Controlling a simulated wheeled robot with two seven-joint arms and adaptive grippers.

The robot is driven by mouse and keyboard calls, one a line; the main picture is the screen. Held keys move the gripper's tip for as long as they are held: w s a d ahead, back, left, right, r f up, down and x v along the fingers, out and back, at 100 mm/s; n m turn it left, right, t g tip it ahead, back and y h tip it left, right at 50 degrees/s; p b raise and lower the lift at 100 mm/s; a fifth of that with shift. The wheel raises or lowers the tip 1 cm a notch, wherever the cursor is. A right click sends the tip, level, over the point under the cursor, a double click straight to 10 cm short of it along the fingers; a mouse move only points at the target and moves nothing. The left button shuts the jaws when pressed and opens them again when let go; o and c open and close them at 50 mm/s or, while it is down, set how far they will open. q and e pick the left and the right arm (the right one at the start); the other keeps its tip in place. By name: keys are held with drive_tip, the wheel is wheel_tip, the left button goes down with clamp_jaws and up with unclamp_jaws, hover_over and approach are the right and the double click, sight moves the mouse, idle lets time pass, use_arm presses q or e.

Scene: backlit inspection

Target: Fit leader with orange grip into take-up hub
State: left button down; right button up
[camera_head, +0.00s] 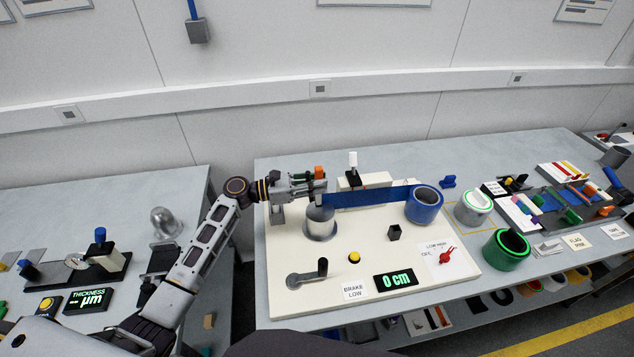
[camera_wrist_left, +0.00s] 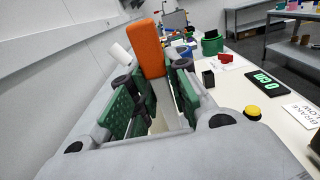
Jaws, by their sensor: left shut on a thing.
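My left gripper (camera_head: 316,189) is shut on the leader's orange grip (camera_head: 319,172). In the left wrist view the orange grip (camera_wrist_left: 148,50) stands up at the far end of the green finger pads. The take-up hub (camera_head: 320,224) is a silver cylinder with a wide base on the cream board, directly below the gripper. A blue web (camera_head: 370,197) stretches from the gripper to the blue roll (camera_head: 424,206) on the right. The gripper hides the leader's end, so I cannot tell whether it touches the hub. My right gripper is not in view.
The cream board (camera_head: 290,253) carries a crank (camera_head: 308,275), a yellow button (camera_head: 354,257), a display reading 0 cm (camera_head: 395,280), a red knob (camera_head: 446,255) and a small black block (camera_head: 394,233). A green roll (camera_head: 506,250) and a white-and-green roll (camera_head: 473,208) stand at the right.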

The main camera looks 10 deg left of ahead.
use_arm(q)
drive_tip(key=shift+f+b, duration=0.55)
drive_tip(key=shift+f, duration=0.45)
idle(0.8)
drive_tip(key=c, duration=1.3)
unclamp_jaws()
drive_tip(key=shift+s+f, duration=0.1)
drive_tip(key=shift+a, duration=0.15)
drive_tip(key=shift+v, duration=5.85)
drive_tip(key=shift+r, duration=0.2)
drive_tip(key=shift+s, duration=0.1)
